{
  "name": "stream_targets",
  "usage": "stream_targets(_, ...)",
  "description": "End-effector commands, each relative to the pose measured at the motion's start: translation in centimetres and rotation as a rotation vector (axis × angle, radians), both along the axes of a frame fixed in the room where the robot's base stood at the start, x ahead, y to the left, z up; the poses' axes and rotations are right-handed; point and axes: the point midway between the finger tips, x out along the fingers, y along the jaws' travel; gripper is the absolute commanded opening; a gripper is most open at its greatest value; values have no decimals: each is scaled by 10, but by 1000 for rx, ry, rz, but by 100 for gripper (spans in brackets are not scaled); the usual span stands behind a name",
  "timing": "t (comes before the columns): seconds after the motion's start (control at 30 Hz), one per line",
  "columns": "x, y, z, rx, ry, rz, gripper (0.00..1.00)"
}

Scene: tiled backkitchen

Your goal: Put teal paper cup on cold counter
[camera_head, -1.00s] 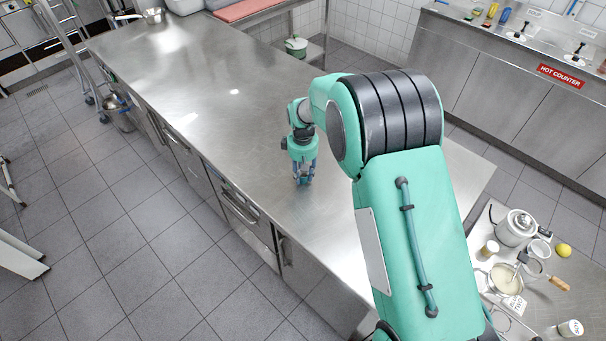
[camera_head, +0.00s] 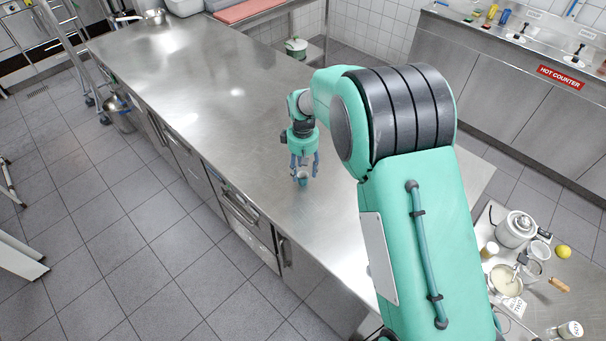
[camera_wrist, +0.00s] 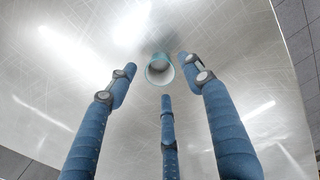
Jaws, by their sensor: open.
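The teal paper cup (camera_wrist: 149,74) stands on a bare steel counter (camera_head: 190,75), its open round mouth facing the wrist camera. In the head view the cup (camera_head: 302,182) is a small teal shape just under my fingertips. My gripper (camera_head: 302,170) points down above the counter. In the wrist view its three blue fingers (camera_wrist: 160,85) are spread open around and short of the cup, with gaps between them and its rim. No sign naming this counter is visible.
A counter with a red "HOT COUNTER" sign (camera_head: 561,77) stands at the right. A small side table (camera_head: 552,300) at lower right holds a pot, bowl, jars and a lemon. A metal pan (camera_head: 153,16) sits at the far end. The steel top around the cup is clear.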

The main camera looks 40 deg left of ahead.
Motion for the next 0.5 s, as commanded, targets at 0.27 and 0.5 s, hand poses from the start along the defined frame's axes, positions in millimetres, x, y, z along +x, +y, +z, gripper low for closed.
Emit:
stream_targets(0.27, 0, 0, 48, 2, -1, 0, 51)
stream_targets(0.5, 0, 0, 76, 1, 0, 0, 51)
